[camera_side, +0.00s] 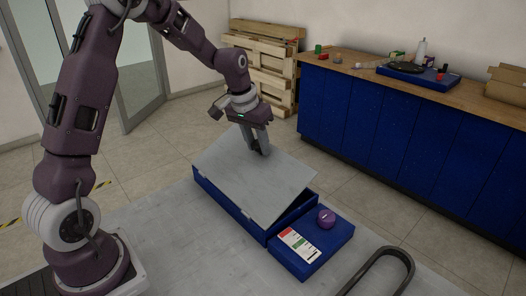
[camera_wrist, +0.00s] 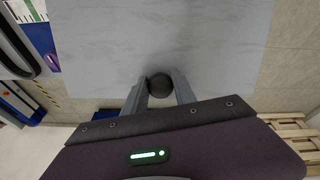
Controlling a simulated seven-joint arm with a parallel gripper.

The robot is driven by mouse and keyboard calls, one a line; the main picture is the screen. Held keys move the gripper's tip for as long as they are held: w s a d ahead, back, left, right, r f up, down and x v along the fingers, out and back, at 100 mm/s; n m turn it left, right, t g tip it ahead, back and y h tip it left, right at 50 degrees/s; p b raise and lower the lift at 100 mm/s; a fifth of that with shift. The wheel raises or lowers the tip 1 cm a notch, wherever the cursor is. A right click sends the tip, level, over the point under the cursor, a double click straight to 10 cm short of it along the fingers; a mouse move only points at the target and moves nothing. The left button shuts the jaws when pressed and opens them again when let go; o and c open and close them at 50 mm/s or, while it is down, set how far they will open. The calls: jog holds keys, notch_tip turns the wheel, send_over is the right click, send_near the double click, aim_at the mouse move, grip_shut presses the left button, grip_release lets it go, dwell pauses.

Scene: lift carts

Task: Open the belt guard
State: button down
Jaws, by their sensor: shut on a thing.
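The belt guard (camera_side: 248,172) is a flat grey lid on a blue box (camera_side: 229,206). In the side view it is tilted, with a dark gap between its right and front edges and the box. My gripper (camera_side: 261,150) is at the guard's far side, pointing down. In the wrist view my gripper (camera_wrist: 160,88) is shut on a round dark knob (camera_wrist: 160,86) at the edge of the grey guard (camera_wrist: 160,40). The knob is mostly hidden by the fingers in the side view.
A blue control panel (camera_side: 334,240) with a purple knob (camera_side: 326,217) and a label (camera_side: 299,244) adjoins the box at right. A dark curved handle (camera_side: 385,268) lies at the front right. A blue workbench (camera_side: 400,125) and wooden pallets (camera_side: 262,62) stand behind.

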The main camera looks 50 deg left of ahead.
jog(key=shift+t, duration=0.7)
jog(key=s+r, duration=0.1)
jog(key=s, duration=0.1)
jog(key=s+r, duration=0.2)
jog(key=shift+r, duration=0.15)
send_near(246, 168)
jog(key=v, duration=0.2)
jog(key=shift+s+r, duration=0.25)
jog(key=shift+s, duration=0.95)
jog(key=c, duration=1)
grip_release()
jog(key=shift+a, duration=0.1)
